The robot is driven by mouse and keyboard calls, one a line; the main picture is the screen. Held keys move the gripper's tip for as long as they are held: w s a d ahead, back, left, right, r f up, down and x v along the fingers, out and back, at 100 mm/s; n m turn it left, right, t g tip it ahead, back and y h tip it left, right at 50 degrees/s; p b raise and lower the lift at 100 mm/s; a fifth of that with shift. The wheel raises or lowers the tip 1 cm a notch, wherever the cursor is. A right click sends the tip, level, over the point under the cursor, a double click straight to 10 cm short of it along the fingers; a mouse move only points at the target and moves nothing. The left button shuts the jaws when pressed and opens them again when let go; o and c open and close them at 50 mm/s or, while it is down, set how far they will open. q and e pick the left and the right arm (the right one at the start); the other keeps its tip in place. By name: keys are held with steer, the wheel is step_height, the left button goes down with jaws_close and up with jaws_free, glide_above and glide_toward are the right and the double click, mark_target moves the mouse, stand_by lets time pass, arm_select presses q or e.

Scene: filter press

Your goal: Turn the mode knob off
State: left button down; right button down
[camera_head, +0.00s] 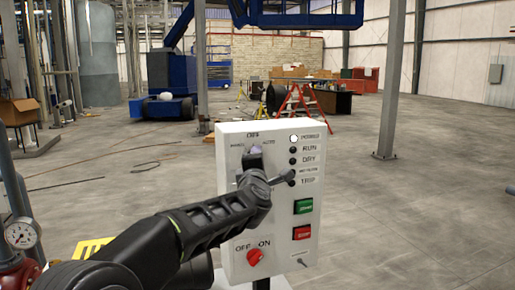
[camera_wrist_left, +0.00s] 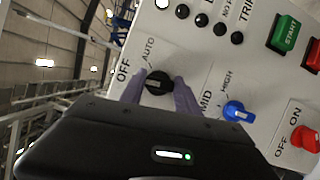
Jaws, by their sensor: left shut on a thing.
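The mode knob (camera_wrist_left: 158,82) is black and round with a short white mark, on the white control panel (camera_head: 228,145). In the left wrist view its OFF and AUTO labels stand beside it. My left gripper (camera_head: 255,152) reaches the upper left of the panel. In the left wrist view my left gripper (camera_wrist_left: 161,87) has its grey-purple fingers on both sides of the knob, shut on it. The white mark lies toward the left finger; I cannot tell exactly which label it points to. In the head view the gripper hides the knob.
The panel also carries a blue knob (camera_wrist_left: 237,111) beside the right finger, a green START button (camera_head: 304,206), a red button (camera_head: 302,232), a red OFF/ON knob (camera_head: 255,257) and a column of lamps. A pressure gauge (camera_head: 22,235) stands at the left edge.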

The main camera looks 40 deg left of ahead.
arm_select(q)
steer(key=shift+m+g+p, duration=0.3)
steer(key=shift+m+p, duration=0.5)
steer(key=shift+p, duration=0.25)
arm_select(e)
steer(key=r, duration=0.2)
steer(key=shift+s+r, duration=0.2)
steer(key=shift+r, duration=0.1)
arm_select(q)
steer(key=shift+f, duration=0.1)
steer(key=c, duration=0.9)
jaws_free()
steer(key=shift+s, duration=0.1)
steer(key=b+v, duration=0.1)
steer(key=v, duration=0.6)
steer(key=shift+s+d+b, duration=0.2)
steer(key=shift+s+b, duration=0.1)
steer(key=shift+b, duration=0.1)
arm_select(e)
steer(key=shift+w+f, duration=0.1)
steer(key=shift+f, duration=0.65)
